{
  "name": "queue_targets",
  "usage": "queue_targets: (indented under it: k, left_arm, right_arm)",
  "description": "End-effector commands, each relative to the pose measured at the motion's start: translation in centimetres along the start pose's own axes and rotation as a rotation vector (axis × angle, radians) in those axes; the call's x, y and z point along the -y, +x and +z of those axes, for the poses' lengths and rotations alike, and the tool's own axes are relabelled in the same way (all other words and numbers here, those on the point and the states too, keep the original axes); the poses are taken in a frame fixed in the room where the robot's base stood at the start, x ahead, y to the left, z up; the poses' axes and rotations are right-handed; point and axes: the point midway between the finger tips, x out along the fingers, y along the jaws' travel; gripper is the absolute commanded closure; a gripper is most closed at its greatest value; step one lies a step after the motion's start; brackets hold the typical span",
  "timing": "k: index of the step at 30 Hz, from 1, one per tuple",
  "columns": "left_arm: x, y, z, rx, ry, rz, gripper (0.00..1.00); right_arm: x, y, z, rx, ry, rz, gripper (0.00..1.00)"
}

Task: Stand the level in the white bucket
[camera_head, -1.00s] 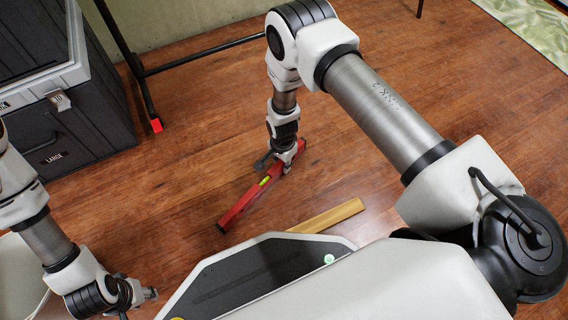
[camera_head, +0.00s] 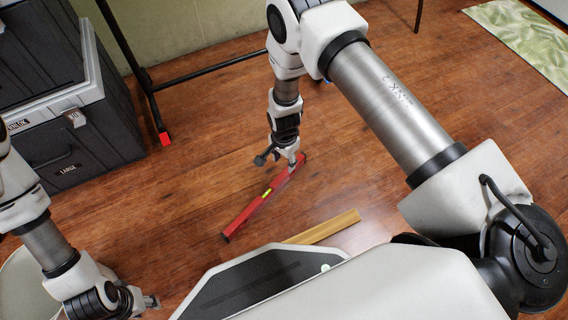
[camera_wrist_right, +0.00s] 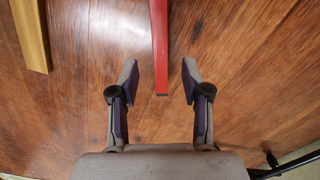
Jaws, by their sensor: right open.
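The red level (camera_head: 262,200) lies flat on the wooden floor, with a yellow-green vial. In the right wrist view the level (camera_wrist_right: 159,40) runs between the fingers, its dark end a little behind the fingertips. My right gripper (camera_head: 284,162) is at the level's far end; in its wrist view (camera_wrist_right: 160,75) it is open, with a gap on both sides of the level. The white bucket (camera_head: 22,287) is partly in view at the lower left, largely cut off and hidden by my left arm. My left gripper (camera_head: 148,302) is beside it, its fingers too small to judge.
A yellow wooden bar (camera_head: 325,227) lies right of the level and also shows in the wrist view (camera_wrist_right: 32,35). Dark storage boxes (camera_head: 85,145) and a black stand (camera_head: 140,85) are at the upper left. A leaf-patterned mat (camera_head: 525,40) is at upper right.

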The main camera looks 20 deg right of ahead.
Motion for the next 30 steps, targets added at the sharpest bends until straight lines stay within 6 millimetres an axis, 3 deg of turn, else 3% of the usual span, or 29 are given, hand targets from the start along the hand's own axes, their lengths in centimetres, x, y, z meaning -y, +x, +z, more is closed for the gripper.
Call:
queue_targets:
  k: [3,9,11,14,16,18,21,24,30]
  left_arm:
    - [0.0,-0.9,0.1,0.001,0.002,0.0,0.6]
    - [0.0,-0.8,0.1,0.001,0.003,0.0,0.6]
    - [0.0,-0.8,0.0,0.001,0.003,0.0,0.6]
    - [0.0,-0.8,0.0,0.001,0.003,0.0,0.6]
    - [0.0,-0.8,0.0,0.001,0.003,0.0,0.6]
    - [0.0,-0.8,0.0,0.001,0.003,0.0,0.6]
    - [0.0,-0.8,0.0,0.001,0.003,0.0,0.6]
    - [0.0,-0.8,0.0,0.001,0.003,0.0,0.6]
    - [0.0,-0.8,0.0,0.001,0.003,0.0,0.6]
  right_arm:
    - [0.0,-1.6,0.0,0.0,0.0,0.0,0.53]
    - [-0.1,-1.6,0.0,0.0,-0.003,0.001,0.53]
    - [-1.1,-1.3,0.1,-0.002,-0.034,0.005,0.53]
    - [-6.1,-0.4,0.7,-0.012,-0.219,0.021,0.53]
    - [-11.4,-0.2,1.8,-0.015,-0.439,0.029,0.53]
    - [-16.5,-1.0,3.3,-0.01,-0.675,0.028,0.53]
    - [-21.6,-3.0,5.3,-0.002,-0.945,0.01,0.53]
    - [-23.6,-4.3,6.4,-0.002,-1.078,-0.006,0.53]
    - [-23.7,-4.4,6.5,-0.006,-1.099,-0.01,0.53]
